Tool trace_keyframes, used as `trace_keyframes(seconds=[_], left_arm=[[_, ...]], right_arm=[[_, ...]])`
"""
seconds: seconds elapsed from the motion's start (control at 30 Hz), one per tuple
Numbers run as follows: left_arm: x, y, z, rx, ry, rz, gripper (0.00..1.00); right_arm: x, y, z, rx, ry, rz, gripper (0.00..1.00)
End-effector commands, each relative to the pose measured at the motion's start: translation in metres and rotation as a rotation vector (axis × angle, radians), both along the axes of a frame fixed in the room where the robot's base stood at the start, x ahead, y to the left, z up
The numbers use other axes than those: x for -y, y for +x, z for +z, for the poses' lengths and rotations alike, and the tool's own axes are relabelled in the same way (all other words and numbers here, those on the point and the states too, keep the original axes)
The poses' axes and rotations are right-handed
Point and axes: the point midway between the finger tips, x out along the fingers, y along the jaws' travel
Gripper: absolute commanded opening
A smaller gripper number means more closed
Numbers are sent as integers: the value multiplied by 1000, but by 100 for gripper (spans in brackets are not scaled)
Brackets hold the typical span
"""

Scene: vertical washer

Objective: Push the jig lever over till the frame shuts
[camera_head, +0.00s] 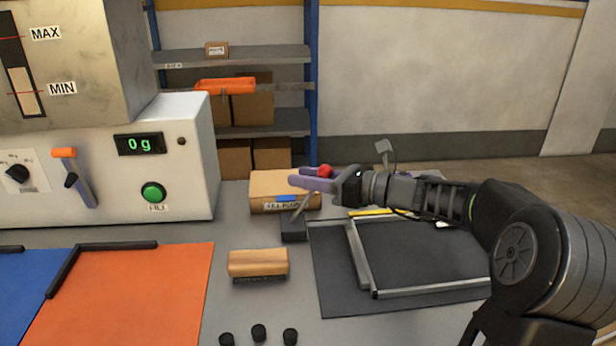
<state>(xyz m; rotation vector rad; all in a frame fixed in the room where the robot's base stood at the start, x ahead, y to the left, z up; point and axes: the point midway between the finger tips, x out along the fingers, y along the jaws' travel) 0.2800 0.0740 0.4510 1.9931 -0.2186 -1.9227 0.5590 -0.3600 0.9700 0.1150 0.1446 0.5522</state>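The jig lever (302,208) rises from a small dark block (293,229) and leans to the right. A red knob (325,170) shows in line with its upper end, partly behind my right gripper. My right gripper (303,180) has purple fingers, one seen almost behind the other. They lie across the lever's upper part, just below and left of the knob; I cannot tell whether they touch it or how far apart they are. The silver frame (362,258) is over a dark mat (330,285), right of the lever; its far right part is hidden by my arm. My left gripper is out of view.
A cardboard box (268,184) stands just behind the lever. A wooden brush (258,263) lies in front of it, with several black knobs (259,332) nearer. The white machine (190,150) stands left, above orange (130,300) and blue (20,300) mats.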

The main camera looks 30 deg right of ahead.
Motion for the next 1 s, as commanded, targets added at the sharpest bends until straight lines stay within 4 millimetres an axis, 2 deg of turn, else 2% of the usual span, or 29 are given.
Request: trace_keyframes(seconds=[0.17, 0.53, 0.7, 1.0], left_arm=[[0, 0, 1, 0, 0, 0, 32], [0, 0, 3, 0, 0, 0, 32], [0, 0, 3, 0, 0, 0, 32], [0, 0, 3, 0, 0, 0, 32]], right_arm=[[8, -12, 2, 0, 0, -2, 33], [40, -59, 8, 0, -1, -7, 33], [44, -66, 9, 1, 0, -5, 33], [43, -66, 9, 2, -1, -5, 33]])
